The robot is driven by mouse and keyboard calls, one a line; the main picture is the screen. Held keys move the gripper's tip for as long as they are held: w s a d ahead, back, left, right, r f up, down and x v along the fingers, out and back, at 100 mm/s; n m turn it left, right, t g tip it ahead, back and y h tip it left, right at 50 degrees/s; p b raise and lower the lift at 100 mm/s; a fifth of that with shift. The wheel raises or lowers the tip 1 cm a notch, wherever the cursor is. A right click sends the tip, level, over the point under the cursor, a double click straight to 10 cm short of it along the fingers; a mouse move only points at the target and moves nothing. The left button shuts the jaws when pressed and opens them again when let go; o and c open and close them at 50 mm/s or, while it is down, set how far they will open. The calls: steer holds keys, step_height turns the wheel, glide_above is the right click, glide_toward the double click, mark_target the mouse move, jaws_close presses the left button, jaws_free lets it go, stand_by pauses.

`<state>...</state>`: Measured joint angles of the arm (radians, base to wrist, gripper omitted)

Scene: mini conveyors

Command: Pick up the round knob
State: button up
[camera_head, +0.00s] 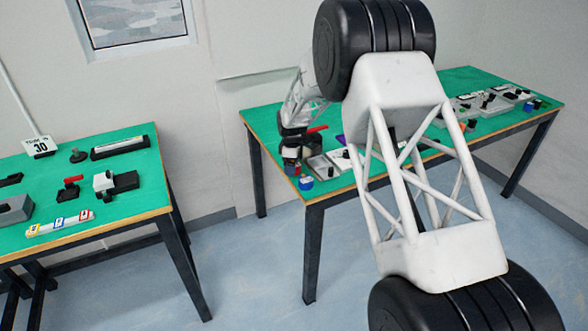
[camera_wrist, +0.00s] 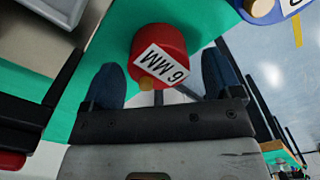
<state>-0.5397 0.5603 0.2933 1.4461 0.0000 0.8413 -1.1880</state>
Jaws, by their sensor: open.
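A red round piece with a white printed label and a small brass-coloured part (camera_wrist: 172,36) shows in the wrist view; it looks like the round knob, but I cannot tell for sure. My gripper (camera_wrist: 162,68) is open, with one dark blue finger on each side of the red piece. I cannot tell whether the fingers touch it. In the head view, my gripper (camera_head: 292,150) is low over the left end of the right green table, and it largely hides the red piece there.
A blue round piece (camera_head: 306,184) stands near the table's front edge; it also shows in the wrist view (camera_wrist: 262,10). Grey trays (camera_head: 322,167) lie to the right. A left green table (camera_head: 130,208) holds other parts, including a black knob-like piece (camera_head: 77,155). Floor lies between the tables.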

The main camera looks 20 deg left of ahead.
steer(key=shift+f, duration=0.5)
steer(key=c, duration=1)
steer(key=shift+r, duration=0.1)
steer(key=shift+r, duration=1.45)
steer(key=shift+s+d+r, duration=0.1)
steer(key=shift+s+r, duration=0.1)
steer(key=shift+r, duration=0.05)
steer(key=s+d, duration=0.2)
steer(key=s, duration=0.2)
steer(key=s+d+r, duration=0.1)
steer(key=s+d, duration=0.2)
steer(key=s, duration=0.2)
steer(key=s+d, duration=0.3)
steer(key=s, duration=0.1)
steer(key=shift+s+r, duration=0.2)
steer(key=shift+s, duration=0.05)
